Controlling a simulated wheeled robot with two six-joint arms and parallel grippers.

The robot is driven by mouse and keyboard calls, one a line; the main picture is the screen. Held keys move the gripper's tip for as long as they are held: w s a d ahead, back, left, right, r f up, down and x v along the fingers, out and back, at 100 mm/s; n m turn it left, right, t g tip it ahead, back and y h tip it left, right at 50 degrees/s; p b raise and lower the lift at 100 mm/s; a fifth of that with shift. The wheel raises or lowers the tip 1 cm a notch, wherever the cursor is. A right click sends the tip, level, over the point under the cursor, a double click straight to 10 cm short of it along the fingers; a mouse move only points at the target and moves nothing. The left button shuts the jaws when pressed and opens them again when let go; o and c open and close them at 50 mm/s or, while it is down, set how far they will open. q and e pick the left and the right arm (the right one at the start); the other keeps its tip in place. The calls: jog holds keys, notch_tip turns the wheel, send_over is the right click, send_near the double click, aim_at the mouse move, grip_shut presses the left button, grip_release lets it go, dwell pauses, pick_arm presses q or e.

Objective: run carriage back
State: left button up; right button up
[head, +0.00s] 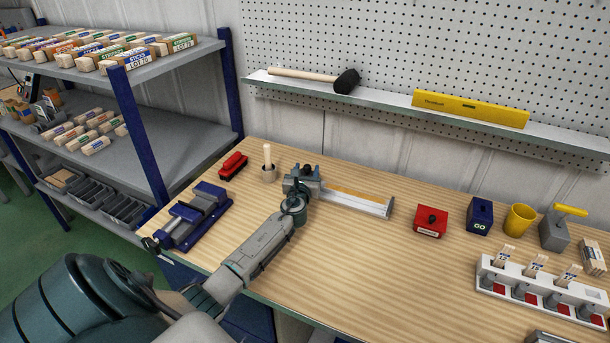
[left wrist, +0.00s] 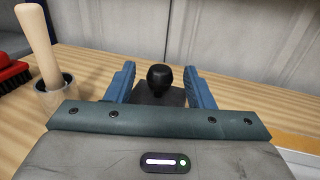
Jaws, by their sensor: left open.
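The carriage (head: 289,184) is a grey block with a black knob (head: 307,169) on top, at the left end of a pale rail (head: 365,203) on the workbench. My left gripper (head: 303,184) reaches over it from the front and hides part of it. In the left wrist view the round black knob (left wrist: 160,80) stands on a dark plate between the two blue fingers of my left gripper (left wrist: 160,70). Gaps show on both sides of the knob, so the fingers are open around it. My right gripper is in neither view.
Left of the rail stand a cup with a wooden stick (head: 268,173), a red brush (head: 232,166) and a blue vise (head: 195,214). A red block (head: 431,222), a blue GO box (head: 479,216) and a yellow cup (head: 519,219) stand to the right. The bench front middle is clear.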

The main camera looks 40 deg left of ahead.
pick_arm(q)
jog(key=b+v, duration=0.1)
jog(key=v, duration=0.8)
jog(key=shift+s+d+f, duration=0.1)
jog(key=shift+s, duration=0.15)
jog(key=shift+s+d, duration=0.3)
jog(key=shift+s, duration=0.2)
